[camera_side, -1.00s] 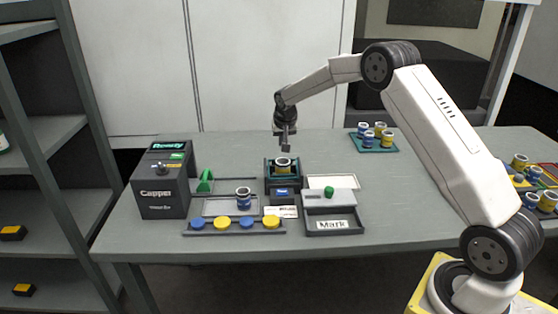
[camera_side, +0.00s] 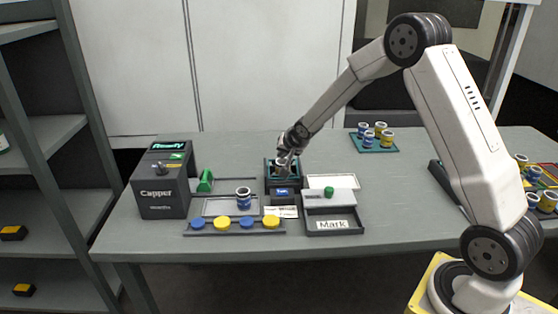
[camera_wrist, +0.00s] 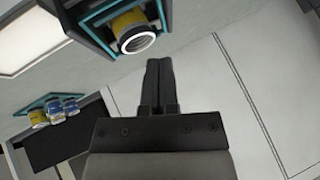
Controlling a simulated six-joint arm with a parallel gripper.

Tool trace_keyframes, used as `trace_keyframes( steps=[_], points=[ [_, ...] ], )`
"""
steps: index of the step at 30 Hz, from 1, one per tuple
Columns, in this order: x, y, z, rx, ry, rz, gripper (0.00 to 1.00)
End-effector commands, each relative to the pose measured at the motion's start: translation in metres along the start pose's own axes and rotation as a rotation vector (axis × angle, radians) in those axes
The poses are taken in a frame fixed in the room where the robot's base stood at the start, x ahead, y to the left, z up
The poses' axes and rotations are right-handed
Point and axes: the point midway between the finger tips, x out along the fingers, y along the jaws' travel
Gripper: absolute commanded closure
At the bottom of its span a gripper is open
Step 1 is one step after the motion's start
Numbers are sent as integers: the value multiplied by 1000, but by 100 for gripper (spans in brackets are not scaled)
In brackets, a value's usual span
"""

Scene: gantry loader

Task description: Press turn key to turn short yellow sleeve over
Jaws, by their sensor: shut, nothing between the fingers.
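The short yellow sleeve (camera_wrist: 128,28) with a silver rim sits in the dark turning station (camera_wrist: 93,22) with a teal frame, seen at the top of the wrist view. In the side view the station (camera_side: 270,180) stands mid-table, and my gripper largely hides the sleeve. A blue key with a small label (camera_side: 281,192) is on the station's front. My gripper (camera_wrist: 159,62) is shut and empty, its fingertips close to the sleeve in the wrist view. In the side view my gripper (camera_side: 287,164) is low over the station; whether it touches anything I cannot tell.
The Capper (camera_side: 162,185) stands left, showing Ready. A blue sleeve (camera_side: 243,199) stands behind a strip of blue and yellow caps (camera_side: 234,223). The Mark unit (camera_side: 331,212) is right of the station. A teal tray (camera_side: 374,148) holds several sleeves behind. Open table lies right.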

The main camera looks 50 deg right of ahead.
Motion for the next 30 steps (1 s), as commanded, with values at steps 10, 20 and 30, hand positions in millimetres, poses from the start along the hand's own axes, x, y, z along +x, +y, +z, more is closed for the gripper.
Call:
trace_keyframes(
  steps=[10,20,30],
  points=[
    [-19,-1,24,85,26,-112,100],
    [-21,-2,26,92,28,-122,100],
    [-17,0,28,92,26,-121,100]
  ],
)
